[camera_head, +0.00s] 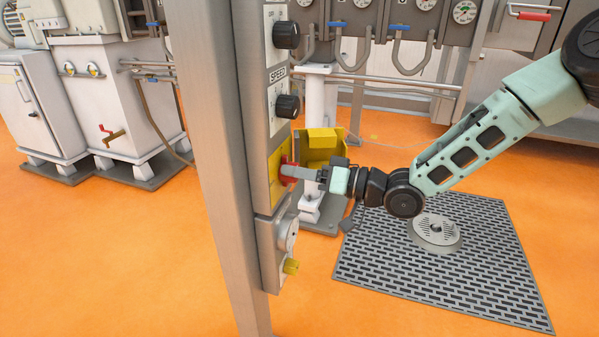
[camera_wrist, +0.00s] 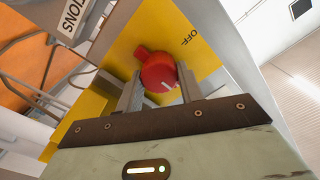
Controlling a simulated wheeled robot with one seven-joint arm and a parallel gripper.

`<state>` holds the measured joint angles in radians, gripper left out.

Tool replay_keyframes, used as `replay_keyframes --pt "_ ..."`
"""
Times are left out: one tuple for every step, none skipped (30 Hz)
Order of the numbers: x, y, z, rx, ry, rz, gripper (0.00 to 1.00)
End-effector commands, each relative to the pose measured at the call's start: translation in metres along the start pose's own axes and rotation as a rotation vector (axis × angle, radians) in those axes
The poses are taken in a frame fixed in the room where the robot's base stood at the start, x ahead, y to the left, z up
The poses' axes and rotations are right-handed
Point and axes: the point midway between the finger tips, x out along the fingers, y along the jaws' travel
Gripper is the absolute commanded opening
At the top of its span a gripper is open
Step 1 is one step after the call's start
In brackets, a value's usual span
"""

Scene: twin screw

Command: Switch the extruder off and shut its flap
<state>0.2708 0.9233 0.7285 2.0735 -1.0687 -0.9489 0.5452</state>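A red rotary switch (camera_wrist: 158,72) sits on a yellow plate (camera_wrist: 200,38) marked OFF in the wrist view. Its grip points to the upper left, and a white mark shows at its lower right, away from the OFF lettering. My gripper (camera_wrist: 160,88) has a finger on either side of the switch; whether they press on it I cannot tell. In the head view my gripper (camera_head: 310,173) reaches the red switch (camera_head: 287,171) from the right and covers part of it. A yellow flap (camera_head: 322,146) stands swung out, open, behind the gripper.
The panel post (camera_head: 215,130) carries two black knobs (camera_head: 288,106) above the switch and a yellow key-like part (camera_head: 291,266) below. A floor grate (camera_head: 450,270) lies at right. Machines with gauges and pipes stand behind. The orange floor at lower left is clear.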

Motion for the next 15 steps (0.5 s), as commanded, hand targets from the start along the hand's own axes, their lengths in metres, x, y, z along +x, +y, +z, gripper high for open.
replay_keyframes --pt "-0.0001 -0.0003 0.0002 -0.002 0.0 -0.001 0.15" --pt "-0.0002 -0.0003 0.0002 -0.004 0.0 -0.001 0.15" --pt "-0.0002 -0.0003 0.0003 -0.008 0.0 -0.001 0.15" --pt "-0.0001 -0.0003 0.0003 -0.013 0.0 -0.001 0.15" --pt "-0.0001 -0.0003 0.0004 -0.019 0.0 -0.001 0.15" --pt "-0.0001 -0.0004 0.0005 -0.03 -0.001 -0.001 0.15" --pt "-0.0001 -0.0003 0.0006 -0.039 -0.001 -0.001 0.15" --pt "-0.0001 -0.0003 0.0006 -0.05 -0.001 -0.001 0.15" --pt "-0.0001 -0.0002 0.0007 -0.069 -0.001 -0.001 0.15" --pt "-0.0002 -0.0002 0.0008 -0.083 -0.001 -0.001 0.15" --pt "-0.0002 -0.0001 0.0008 -0.101 -0.001 -0.001 0.15" --pt "-0.0003 0.0001 0.0008 -0.126 -0.001 -0.001 0.15" --pt "-0.0003 0.0001 0.0008 -0.148 -0.001 -0.001 0.15" --pt "-0.0002 -0.0001 0.0008 -0.17 -0.001 -0.001 0.15" --pt "-0.0001 -0.0003 0.0009 -0.202 -0.001 -0.001 0.15"
